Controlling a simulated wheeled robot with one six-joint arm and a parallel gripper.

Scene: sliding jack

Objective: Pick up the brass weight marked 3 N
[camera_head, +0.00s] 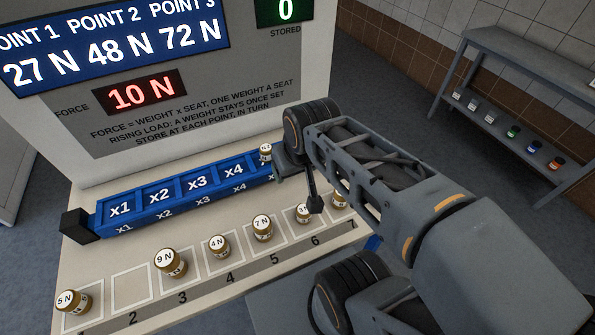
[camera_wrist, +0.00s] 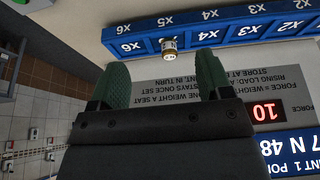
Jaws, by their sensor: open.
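The brass weight (camera_head: 303,214) in bay 6 of the front tray seems to read 3 N, but its label is small and my arm's black part stands close beside it. My gripper (camera_wrist: 160,75) is open, its two green fingers apart with nothing between them. In the head view it is mostly hidden behind my arm, by the right part of the blue rail (camera_head: 150,212). Another brass weight (camera_head: 265,153) sits on the rail, right of x4; in the wrist view it stands at x5, beyond the fingertips (camera_wrist: 168,44). Its label is unreadable.
Other brass weights stand in the tray: 5 N (camera_head: 73,302), 9 N (camera_head: 170,263), 4 N (camera_head: 219,246), 7 N (camera_head: 262,228) and an unreadable one (camera_head: 338,200) in bay 7. Bay 2 is empty. The panel shows force 10 N (camera_head: 139,93). A grey shelf (camera_head: 520,60) stands at right.

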